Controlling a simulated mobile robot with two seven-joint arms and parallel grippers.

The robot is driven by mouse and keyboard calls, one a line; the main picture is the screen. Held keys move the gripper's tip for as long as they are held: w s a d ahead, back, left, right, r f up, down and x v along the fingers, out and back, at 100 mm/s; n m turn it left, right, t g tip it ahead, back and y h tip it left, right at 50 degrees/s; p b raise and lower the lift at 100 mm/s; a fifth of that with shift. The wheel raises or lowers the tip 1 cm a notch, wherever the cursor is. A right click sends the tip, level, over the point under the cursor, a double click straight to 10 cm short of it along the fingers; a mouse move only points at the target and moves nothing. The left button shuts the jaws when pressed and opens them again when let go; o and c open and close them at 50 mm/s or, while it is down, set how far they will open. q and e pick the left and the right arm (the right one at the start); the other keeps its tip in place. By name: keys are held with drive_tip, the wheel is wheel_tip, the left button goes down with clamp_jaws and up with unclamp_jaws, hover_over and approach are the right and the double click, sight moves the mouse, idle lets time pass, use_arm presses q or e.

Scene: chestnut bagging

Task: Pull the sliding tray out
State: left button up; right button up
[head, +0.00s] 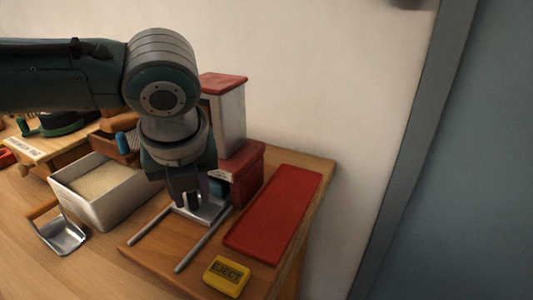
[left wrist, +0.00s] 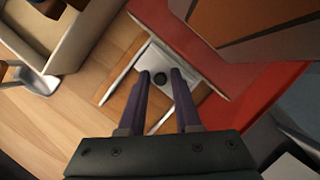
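The sliding tray (head: 212,208) is a grey metal plate between two metal rails, at the front of a red and grey machine (head: 228,120). In the left wrist view the tray (left wrist: 178,98) carries a small dark round knob (left wrist: 159,78). My left gripper (head: 187,203) points down over the tray. In the left wrist view its two fingers (left wrist: 162,73) are apart, one on each side of the knob, with a narrow gap showing. I cannot tell how far the tips are above the plate. My right gripper is not in view.
A red mat (head: 275,212) and a yellow block marked EJECT (head: 227,276) lie right of the rails. A pale bin of grainy material (head: 113,212) and a metal scoop (head: 62,236) are on the left. The wooden board between the rails (head: 165,240) is clear.

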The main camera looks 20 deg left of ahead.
use_arm(q)
drive_tip(key=shift+c, duration=0.2)
clamp_jaws()
idle(0.3)
idle(0.8)
